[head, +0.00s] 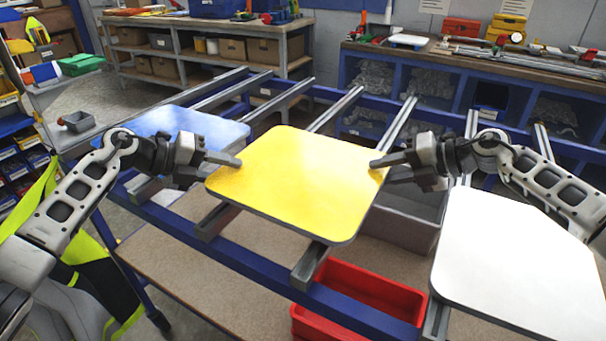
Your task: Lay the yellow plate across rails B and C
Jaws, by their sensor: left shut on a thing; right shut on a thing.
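The yellow plate (296,180) is a flat, rounded-corner panel in the middle of the head view. My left gripper (236,161) is shut on its left edge. My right gripper (376,163) is shut on its right edge. The plate looks about level above two grey rails, whose near ends show below it: one at the left (216,222) and one at the right (309,266). I cannot read any letters on the rails, nor tell whether the plate touches them. The plate hides the middle of both rails.
A blue plate (185,122) lies on rails to the left, and a white plate (520,262) lies to the right. The blue frame bar (255,263) runs below the near rail ends. A red bin (375,290) and a grey bin (405,222) sit under the rails.

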